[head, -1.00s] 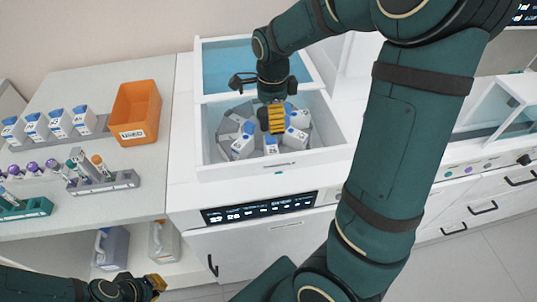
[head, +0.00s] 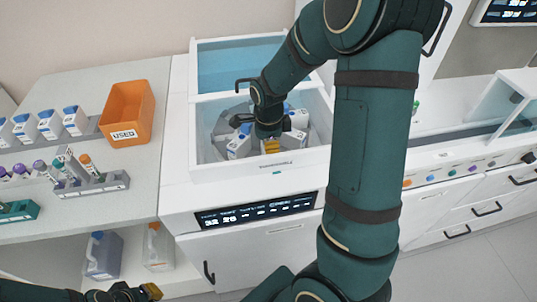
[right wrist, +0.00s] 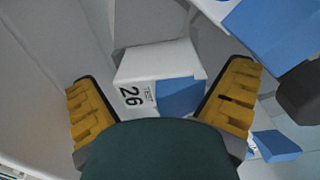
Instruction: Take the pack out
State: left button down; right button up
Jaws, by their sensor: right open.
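Several white packs with blue tops, such as one at the left (head: 238,147) and one at the right (head: 298,119), stand in a ring of grey holders inside the open white machine compartment (head: 216,172). My right gripper (head: 271,146) reaches down among them.
The compartment walls and neighbouring packs (right wrist: 275,145) are close around the right gripper. An orange bin marked USED (head: 127,112) stands on the left counter, near a row of white packs (head: 50,124) and tube racks (head: 92,187). Jugs (head: 103,255) stand on the shelf below.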

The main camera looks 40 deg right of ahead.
jog(key=shift+f, duration=0.4)
jog(key=shift+r, duration=0.1)
jog(key=c, duration=1.2)
